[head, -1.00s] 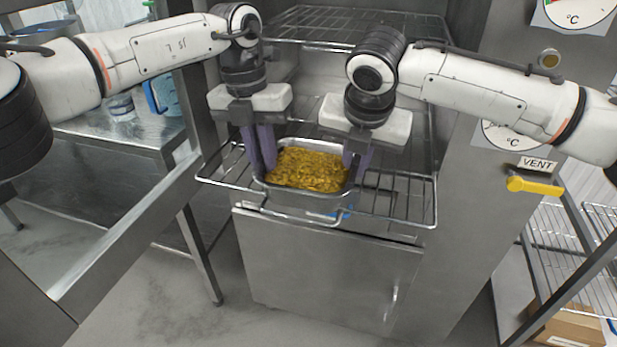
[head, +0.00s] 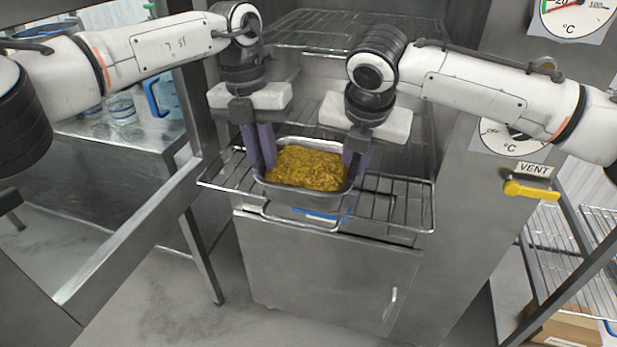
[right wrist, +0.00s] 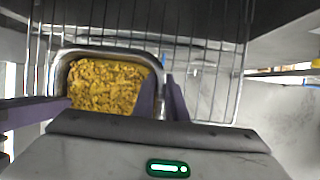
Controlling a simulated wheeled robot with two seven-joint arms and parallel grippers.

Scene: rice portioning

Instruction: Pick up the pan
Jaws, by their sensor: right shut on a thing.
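The pan (head: 304,197) is a metal tray filled with yellow rice, at the front of a wire rack. It also shows in the right wrist view (right wrist: 158,72). My left gripper (head: 263,168) has its purple fingers on the pan's left rim and looks shut on it. My right gripper (head: 352,167) is shut on the pan's right rim, its fingers pointing down. The pan looks level and slightly above the rack; the exact gap under it is hard to tell.
The wire rack (head: 400,205) sticks out of the steel cabinet under the pan. Another rack (head: 350,24) is above and behind. A steel table (head: 125,140) stands left, a yellow vent handle (head: 531,190) right. A blue thing (head: 318,214) shows below the pan.

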